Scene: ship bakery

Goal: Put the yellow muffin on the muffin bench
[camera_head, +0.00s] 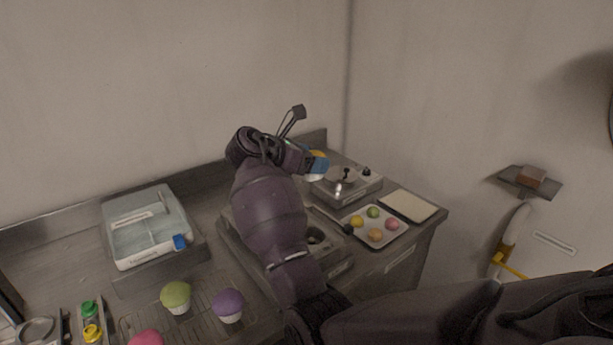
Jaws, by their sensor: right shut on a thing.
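My right arm comes in from the lower right and bends up over the counter. Its gripper (314,165) is shut on the yellow muffin (318,154), near the back wall. The blue fingertip hides much of the muffin; a bit of yellow top and pale wrapper shows. A green muffin (176,293), a purple muffin (228,303) and a pink muffin (146,338) stand at the front left on a slatted rack (200,324), which seems to be the muffin bench. The picture's bottom edge cuts off the pink one. My left gripper is not in view.
A clear-lidded box (148,228) stands at the left back. A tray of small colored balls (399,236) and a pale board (408,205) lie right. Green- and yellow-capped bottles (90,308) stand front left.

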